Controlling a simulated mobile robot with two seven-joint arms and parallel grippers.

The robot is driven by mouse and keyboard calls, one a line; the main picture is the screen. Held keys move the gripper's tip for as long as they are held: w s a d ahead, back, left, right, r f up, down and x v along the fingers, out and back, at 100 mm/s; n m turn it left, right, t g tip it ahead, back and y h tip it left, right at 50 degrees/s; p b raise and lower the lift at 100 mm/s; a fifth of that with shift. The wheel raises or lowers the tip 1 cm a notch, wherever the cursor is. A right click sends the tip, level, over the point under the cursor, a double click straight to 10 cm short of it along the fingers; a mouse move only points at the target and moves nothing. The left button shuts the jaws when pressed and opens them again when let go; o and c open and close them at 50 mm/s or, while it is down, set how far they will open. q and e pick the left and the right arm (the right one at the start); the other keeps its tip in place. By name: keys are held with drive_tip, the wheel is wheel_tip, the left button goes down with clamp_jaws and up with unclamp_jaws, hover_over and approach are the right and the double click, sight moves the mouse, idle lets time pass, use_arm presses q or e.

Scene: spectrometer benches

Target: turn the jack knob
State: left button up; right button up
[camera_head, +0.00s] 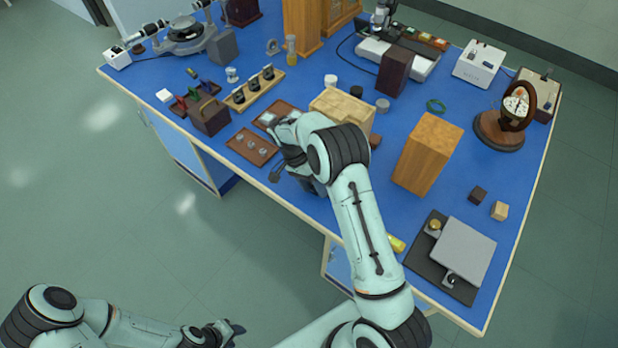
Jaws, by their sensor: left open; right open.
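The jack (465,252) stands at the front right corner of the blue bench, with a flat grey top plate over a black base. A small round metal knob (451,281) shows at its front edge. A brass round piece (434,226) sits at its left rear; I cannot tell whether it belongs to the jack. My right gripper (277,174) is open above the bench's front edge, near the brown tray, well left of the jack. My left gripper (236,330) is open, low over the floor in front of the bench, away from everything.
A tall wooden block (428,155) stands behind the jack, with two small cubes (499,211) to its right. A yellow cylinder (396,244) lies left of the jack, beside my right arm. A brown tray (253,147) lies near my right gripper.

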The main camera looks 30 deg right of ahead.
use_arm(q)
drive_tip(key=shift+w+r+p, duration=0.35)
drive_tip(key=shift+w+r, duration=0.15)
drive_tip(key=shift+w, duration=0.2)
use_arm(e)
drive_tip(key=v, duration=1.3)
drive_tip(key=shift+r, duration=0.1)
